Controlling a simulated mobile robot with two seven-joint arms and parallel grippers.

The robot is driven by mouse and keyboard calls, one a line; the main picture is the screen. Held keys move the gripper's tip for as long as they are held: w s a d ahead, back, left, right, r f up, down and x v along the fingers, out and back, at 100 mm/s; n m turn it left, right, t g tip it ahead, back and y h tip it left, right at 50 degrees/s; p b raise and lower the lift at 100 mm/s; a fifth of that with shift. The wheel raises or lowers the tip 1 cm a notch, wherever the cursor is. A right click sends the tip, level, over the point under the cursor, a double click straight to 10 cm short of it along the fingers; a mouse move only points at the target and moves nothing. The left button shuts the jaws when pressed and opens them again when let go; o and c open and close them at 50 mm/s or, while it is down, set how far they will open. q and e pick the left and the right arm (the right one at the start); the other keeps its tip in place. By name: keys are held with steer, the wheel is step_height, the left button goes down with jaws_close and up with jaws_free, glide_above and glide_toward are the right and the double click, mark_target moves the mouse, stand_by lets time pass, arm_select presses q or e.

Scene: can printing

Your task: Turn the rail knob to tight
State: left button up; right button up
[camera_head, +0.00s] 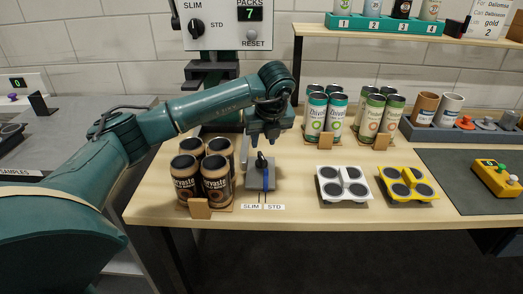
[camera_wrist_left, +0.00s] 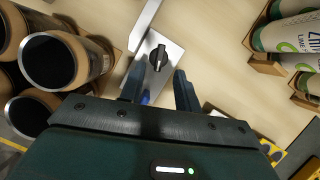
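The black rail knob (camera_head: 261,161) stands on a grey metal plate (camera_head: 253,184) on the wooden table, with a blue strip (camera_head: 266,180) running toward the front edge. In the left wrist view, the knob (camera_wrist_left: 158,58) shows a light pointer line and sits just beyond my fingertips. My left gripper (camera_head: 266,139) is above the knob, pointing down. In the left wrist view, its two fingers (camera_wrist_left: 160,78) are apart with nothing held between them. Whether the knob stands at tight cannot be read. My right gripper is not in view.
Several dark brown cans (camera_head: 216,188) stand close left of the plate. Labels SLIM and STD (camera_head: 263,206) lie at the table's front. White (camera_head: 330,190) and yellow (camera_head: 400,190) can holders are to the right. Green-and-white cans (camera_head: 316,112) stand behind them. A panel with another knob (camera_head: 196,27) is above.

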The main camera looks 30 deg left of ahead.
mark_target(261, 154)
arm_select(q)
steer(key=x, duration=0.6)
steer(key=shift+f, duration=0.3)
jaws_close()
